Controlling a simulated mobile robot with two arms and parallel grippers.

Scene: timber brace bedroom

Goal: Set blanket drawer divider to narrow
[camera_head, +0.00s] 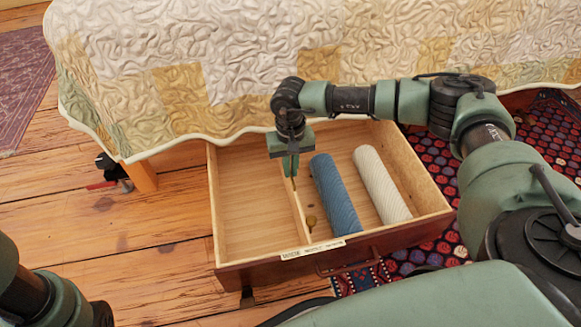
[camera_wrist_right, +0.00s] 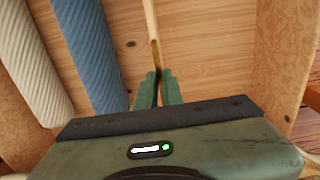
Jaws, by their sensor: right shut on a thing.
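The wooden drawer (camera_head: 250,265) is pulled out from under the bed. A thin upright wooden divider (camera_head: 300,222) splits it into a left compartment and a right one. My right gripper (camera_head: 291,168) reaches down from above and is shut on the divider's edge toward the back of the drawer. In the right wrist view, the fingers (camera_wrist_right: 157,88) pinch the divider (camera_wrist_right: 151,30). A blue rolled blanket (camera_head: 333,193) and a cream one (camera_head: 381,185) lie in the right compartment. A label strip (camera_head: 312,249) is on the front rim. My left gripper is out of view.
The quilted bed (camera_head: 220,60) overhangs the back of the drawer. The left compartment floor (camera_head: 250,205) is empty. A patterned rug (camera_head: 540,150) lies to the right.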

